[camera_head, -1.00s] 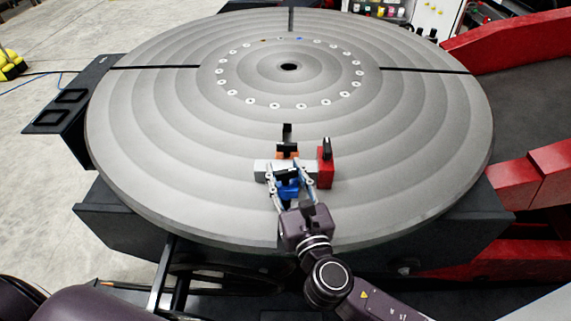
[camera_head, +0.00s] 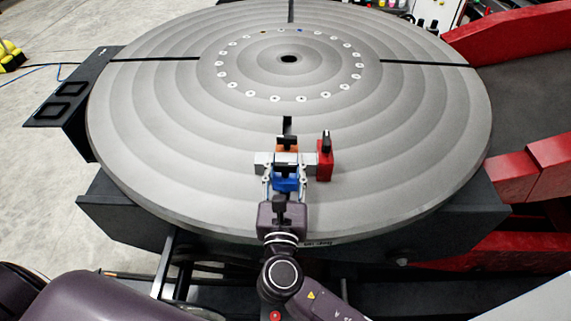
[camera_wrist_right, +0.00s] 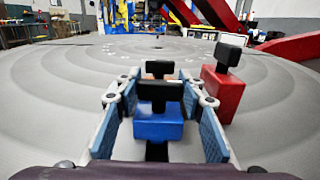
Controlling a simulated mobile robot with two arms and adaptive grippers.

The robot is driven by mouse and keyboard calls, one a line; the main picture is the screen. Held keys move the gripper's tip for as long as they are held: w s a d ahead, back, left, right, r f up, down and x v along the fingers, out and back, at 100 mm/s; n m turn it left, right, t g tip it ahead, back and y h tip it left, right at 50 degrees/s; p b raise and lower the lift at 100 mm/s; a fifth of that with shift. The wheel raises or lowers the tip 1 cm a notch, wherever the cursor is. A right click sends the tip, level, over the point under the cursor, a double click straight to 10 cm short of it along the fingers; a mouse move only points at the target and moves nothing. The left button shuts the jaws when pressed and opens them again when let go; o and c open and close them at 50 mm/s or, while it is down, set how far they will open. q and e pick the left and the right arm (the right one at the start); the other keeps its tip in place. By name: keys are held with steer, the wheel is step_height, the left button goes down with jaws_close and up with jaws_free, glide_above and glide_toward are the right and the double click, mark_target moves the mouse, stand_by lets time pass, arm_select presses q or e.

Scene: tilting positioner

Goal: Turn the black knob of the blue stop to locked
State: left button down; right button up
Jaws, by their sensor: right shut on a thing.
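The blue stop (camera_head: 286,184) sits near the front edge of the round grey table. Its black knob (camera_wrist_right: 160,91) lies crosswise above the blue block in the right wrist view. My right gripper (camera_wrist_right: 158,84) reaches in from the front, with one finger on each side of the knob, and is shut on it. My left gripper is out of view.
A light grey bar (camera_head: 264,159) lies just behind the blue stop. An orange stop (camera_head: 287,149) stands behind the bar, and a red stop (camera_head: 325,166) with a raised black knob stands at right. The rest of the round table (camera_head: 180,130) is clear.

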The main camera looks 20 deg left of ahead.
steer(key=shift+r, duration=0.1)
steer(key=o, duration=0.9)
steer(key=v, duration=1.2)
